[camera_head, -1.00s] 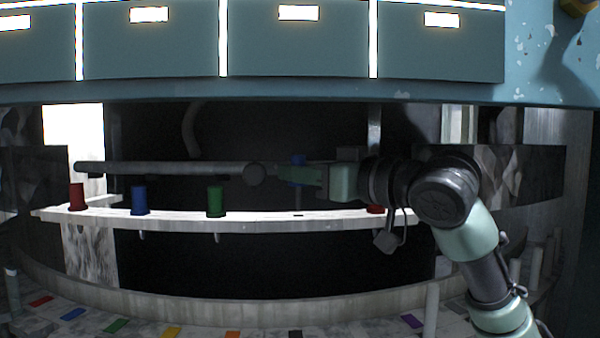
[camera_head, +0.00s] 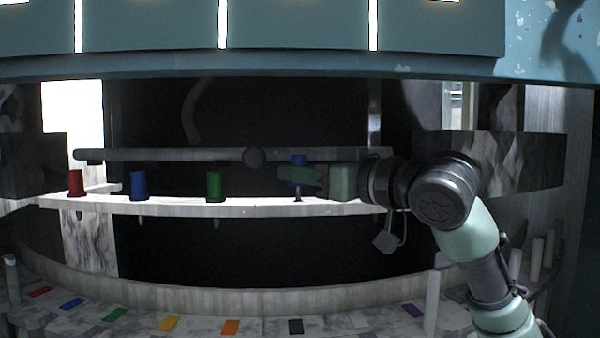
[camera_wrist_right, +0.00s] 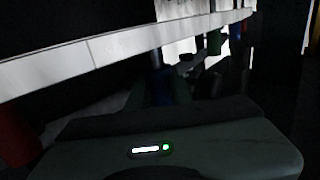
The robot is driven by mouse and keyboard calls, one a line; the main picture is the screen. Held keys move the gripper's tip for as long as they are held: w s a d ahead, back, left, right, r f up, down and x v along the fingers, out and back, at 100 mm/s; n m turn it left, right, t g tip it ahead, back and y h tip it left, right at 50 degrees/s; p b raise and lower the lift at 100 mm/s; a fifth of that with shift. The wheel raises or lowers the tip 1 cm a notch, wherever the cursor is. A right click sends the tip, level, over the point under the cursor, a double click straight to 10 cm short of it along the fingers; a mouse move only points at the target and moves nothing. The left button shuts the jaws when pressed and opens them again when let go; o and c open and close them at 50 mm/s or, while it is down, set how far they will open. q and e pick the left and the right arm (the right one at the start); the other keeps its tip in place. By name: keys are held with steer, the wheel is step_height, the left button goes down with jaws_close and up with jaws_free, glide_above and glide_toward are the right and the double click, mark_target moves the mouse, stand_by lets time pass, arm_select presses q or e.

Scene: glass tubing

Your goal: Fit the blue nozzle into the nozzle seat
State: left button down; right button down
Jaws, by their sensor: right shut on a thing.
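My right gripper (camera_head: 300,176) is shut on a blue nozzle (camera_head: 298,160), held upright above the white shelf (camera_head: 255,210). Its narrow lower tip shows below the fingers, close to the shelf top; I cannot tell whether it touches. In the right wrist view the blue nozzle (camera_wrist_right: 160,85) is dark between the fingers. Another blue nozzle (camera_head: 139,185) stands on the shelf to the left. I cannot make out which part is the nozzle seat. My left gripper is not in view.
A red piece (camera_head: 76,183) and a green piece (camera_head: 214,186) stand on the shelf. A grey horizontal tube (camera_head: 170,155) runs behind it. Colored tiles, among them an orange one (camera_head: 231,327), lie on the lower ledge. Teal cabinets (camera_head: 290,30) hang above.

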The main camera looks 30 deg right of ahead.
steer(key=shift+f+b, duration=0.95)
steer(key=shift+f, duration=0.3)
steer(key=c, duration=1.2)
jaws_free()
steer(key=shift+o, duration=0.2)
steer(key=shift+s+f+b, duration=0.15)
steer(key=shift+s+b, duration=0.15)
steer(key=shift+s, duration=0.1)
steer(key=b+v, duration=0.2)
steer(key=v, duration=0.5)
steer(key=shift+r+b, duration=0.2)
steer(key=shift+b, duration=0.1)
